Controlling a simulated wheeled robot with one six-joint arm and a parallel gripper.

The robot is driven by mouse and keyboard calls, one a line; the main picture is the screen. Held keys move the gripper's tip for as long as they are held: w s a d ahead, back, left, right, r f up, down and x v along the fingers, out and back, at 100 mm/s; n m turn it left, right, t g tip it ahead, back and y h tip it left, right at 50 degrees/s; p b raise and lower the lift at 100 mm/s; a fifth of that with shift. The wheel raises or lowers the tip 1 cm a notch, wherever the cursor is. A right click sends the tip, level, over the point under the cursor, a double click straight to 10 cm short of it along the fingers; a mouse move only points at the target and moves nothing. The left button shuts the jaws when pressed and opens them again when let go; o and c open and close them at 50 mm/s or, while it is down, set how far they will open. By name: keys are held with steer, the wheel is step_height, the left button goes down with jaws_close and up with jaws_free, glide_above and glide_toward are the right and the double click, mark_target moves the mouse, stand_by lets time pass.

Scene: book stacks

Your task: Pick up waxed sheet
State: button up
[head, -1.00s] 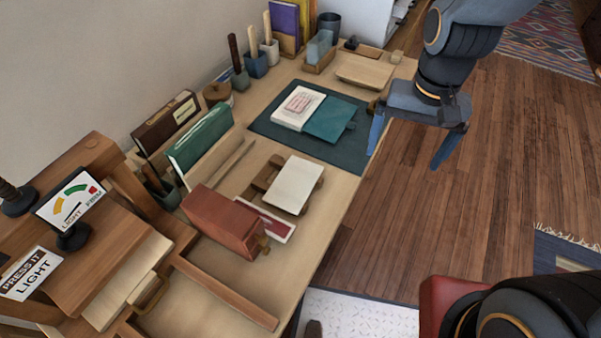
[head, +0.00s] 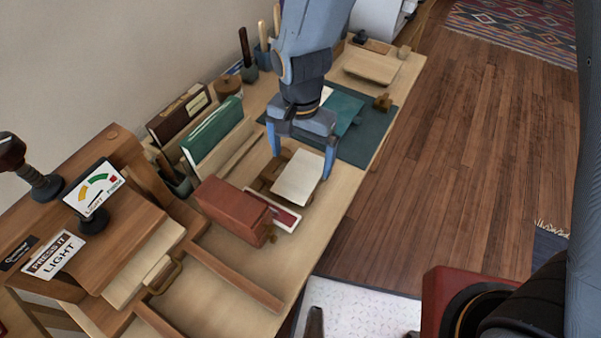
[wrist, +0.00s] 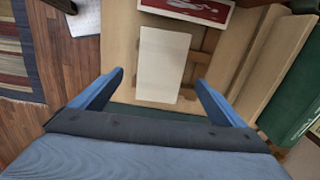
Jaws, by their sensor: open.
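The waxed sheet, which I take to be the pale cream rectangle (head: 298,178), lies on a small brown wooden stand (head: 269,181) on the desk. In the wrist view the sheet (wrist: 163,64) lies ahead of the fingers, centred between them, with the stand's wood (wrist: 199,62) showing beside it. My gripper (head: 302,164) is open and empty, pointing down over the far part of the sheet. Its two blue fingers (wrist: 160,82) are spread wider than the sheet. I cannot tell the exact height above it.
A red-brown box (head: 232,210) and a red-and-white card (head: 286,217) lie in front of the stand. A green book (head: 212,132) stands to the left. A dark green mat (head: 372,138) lies behind. The desk's right edge is close to the sheet.

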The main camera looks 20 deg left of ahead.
mark_target(301, 175)
steer(key=shift+w+f+p, duration=0.15)
steer(key=shift+f+p, duration=0.5)
steer(key=shift+f, duration=1.8)
steer(key=c, duration=1.1)
steer(key=shift+r, duration=0.1)
